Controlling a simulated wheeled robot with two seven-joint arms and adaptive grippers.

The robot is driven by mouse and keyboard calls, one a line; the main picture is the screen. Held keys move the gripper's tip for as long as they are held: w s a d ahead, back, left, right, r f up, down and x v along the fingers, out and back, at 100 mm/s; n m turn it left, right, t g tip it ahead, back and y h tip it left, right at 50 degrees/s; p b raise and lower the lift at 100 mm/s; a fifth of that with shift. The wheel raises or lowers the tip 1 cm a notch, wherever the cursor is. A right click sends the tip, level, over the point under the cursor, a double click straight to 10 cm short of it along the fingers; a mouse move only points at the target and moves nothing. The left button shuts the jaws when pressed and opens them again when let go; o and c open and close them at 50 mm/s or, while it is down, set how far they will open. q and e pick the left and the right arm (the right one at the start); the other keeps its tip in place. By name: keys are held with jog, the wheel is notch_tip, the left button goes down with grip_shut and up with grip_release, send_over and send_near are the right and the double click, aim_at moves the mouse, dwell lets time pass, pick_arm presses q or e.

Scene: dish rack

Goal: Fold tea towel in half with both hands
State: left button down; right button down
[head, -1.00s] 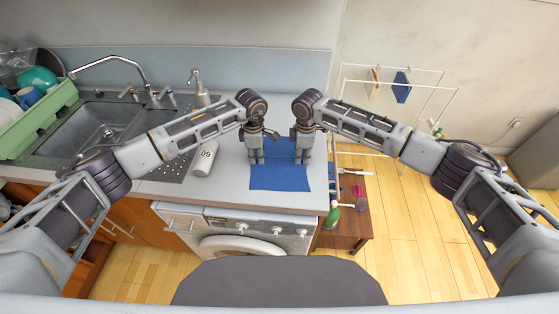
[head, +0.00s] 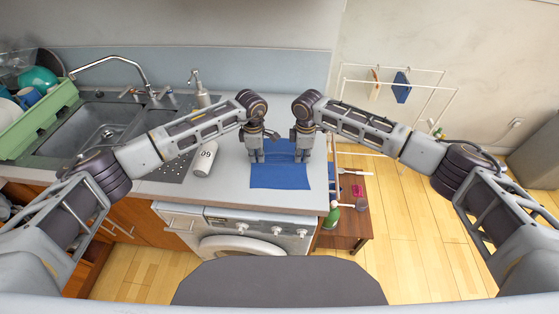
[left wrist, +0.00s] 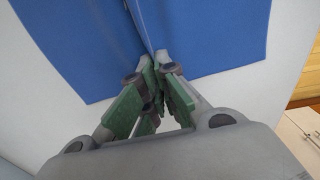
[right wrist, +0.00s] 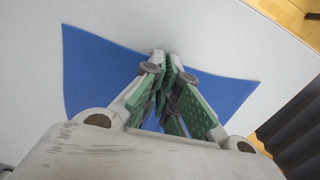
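The blue tea towel (head: 279,178) lies on the grey countertop, its near part flat towards the front edge. My left gripper (head: 257,158) points down at the towel's left side. In the left wrist view, its fingers (left wrist: 150,62) are closed together on a raised crease of the towel (left wrist: 80,45). My right gripper (head: 302,157) points down at the right side. In the right wrist view, its fingertips (right wrist: 168,62) are closed together at the towel's edge (right wrist: 100,65). A band of towel stands slightly raised between the grippers. The cloth inside the fingertips is mostly hidden.
A soap dispenser (head: 199,90), a sink (head: 100,128) and a green dish rack (head: 40,120) are further left. The counter ends just right of the towel, beside a lower wooden shelf (head: 345,228).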

pick_arm(q)
jog(key=shift+r, duration=0.1)
pick_arm(e)
jog(key=shift+r, duration=0.1)
